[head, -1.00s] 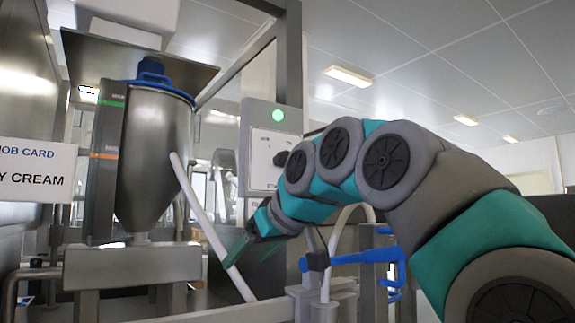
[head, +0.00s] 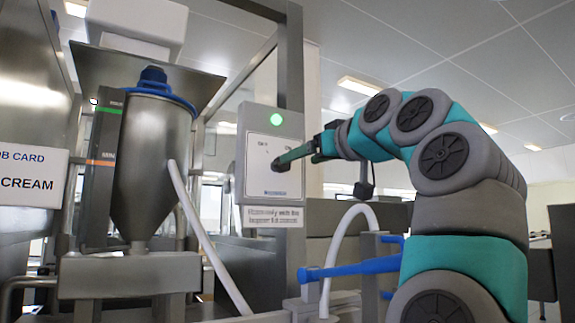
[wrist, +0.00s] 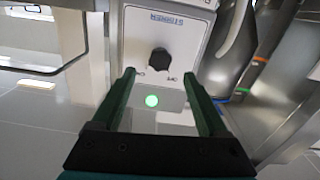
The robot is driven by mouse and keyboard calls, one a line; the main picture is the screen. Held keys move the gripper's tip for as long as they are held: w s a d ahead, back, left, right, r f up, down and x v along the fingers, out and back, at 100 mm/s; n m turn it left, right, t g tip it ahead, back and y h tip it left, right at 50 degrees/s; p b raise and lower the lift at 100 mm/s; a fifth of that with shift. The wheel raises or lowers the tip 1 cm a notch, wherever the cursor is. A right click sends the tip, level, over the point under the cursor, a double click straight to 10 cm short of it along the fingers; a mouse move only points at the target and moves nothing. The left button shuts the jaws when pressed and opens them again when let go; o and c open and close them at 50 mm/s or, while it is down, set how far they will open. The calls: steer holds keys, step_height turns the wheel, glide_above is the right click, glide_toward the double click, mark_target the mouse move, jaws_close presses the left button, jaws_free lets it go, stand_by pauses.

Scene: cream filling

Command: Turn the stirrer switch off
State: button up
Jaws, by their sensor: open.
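The stirrer switch is a dark round knob (wrist: 159,61) on a pale control box (head: 254,180). A lit green lamp (head: 276,119) sits above the knob on the box and also shows in the wrist view (wrist: 152,101), which is upside down.
A steel hopper (head: 150,150) with a blue lid stands to the left, with a white hose (head: 195,215) running down from it. A blue handle (head: 350,268) lies below my arm. A job card (head: 30,175) is at far left.

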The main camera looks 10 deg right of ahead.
mark_target(280, 165)
steer(key=p+x, duration=0.2)
steer(key=x, duration=0.5)
steer(key=shift+p, duration=0.3)
steer(key=shift+f, duration=0.1)
jaws_close()
